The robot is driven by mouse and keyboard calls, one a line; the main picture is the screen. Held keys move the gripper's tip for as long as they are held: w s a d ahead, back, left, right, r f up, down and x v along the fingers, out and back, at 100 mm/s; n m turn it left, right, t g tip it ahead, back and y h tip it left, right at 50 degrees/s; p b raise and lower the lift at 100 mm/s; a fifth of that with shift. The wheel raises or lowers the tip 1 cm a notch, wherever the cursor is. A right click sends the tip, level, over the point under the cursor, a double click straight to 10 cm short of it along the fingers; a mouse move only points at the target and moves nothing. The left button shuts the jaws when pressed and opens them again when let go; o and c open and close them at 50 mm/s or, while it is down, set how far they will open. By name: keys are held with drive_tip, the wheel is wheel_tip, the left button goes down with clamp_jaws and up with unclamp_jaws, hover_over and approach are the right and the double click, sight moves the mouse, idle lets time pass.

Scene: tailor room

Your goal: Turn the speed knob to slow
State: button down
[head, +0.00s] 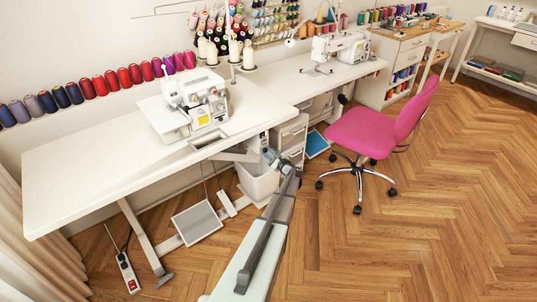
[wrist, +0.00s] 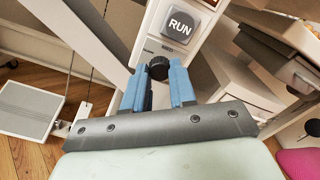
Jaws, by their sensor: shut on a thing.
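The speed knob (wrist: 158,67) is a small dark round knob on a white control panel (wrist: 205,22) in the wrist view. My gripper (wrist: 158,77) has its two blue fingers shut on the knob, one on each side. In the head view my gripper (head: 269,155) is under the front edge of the white table, beside the serger sewing machine's place. The knob is hidden there.
A grey RUN button (wrist: 179,26) sits above the knob on the panel. A white table (head: 95,150) bears a serger (head: 195,100). A white bin (head: 258,183) stands below my gripper. A foot pedal (head: 197,223) lies on the floor. A pink chair (head: 362,132) stands to the right.

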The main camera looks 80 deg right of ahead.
drive_tip(key=n, duration=0.5)
idle(0.5)
drive_tip(key=c, duration=0.9)
unclamp_jaws()
drive_tip(key=shift+s+a, duration=0.1)
drive_tip(key=v, duration=1.3)
drive_tip(key=shift+s+a, duration=0.2)
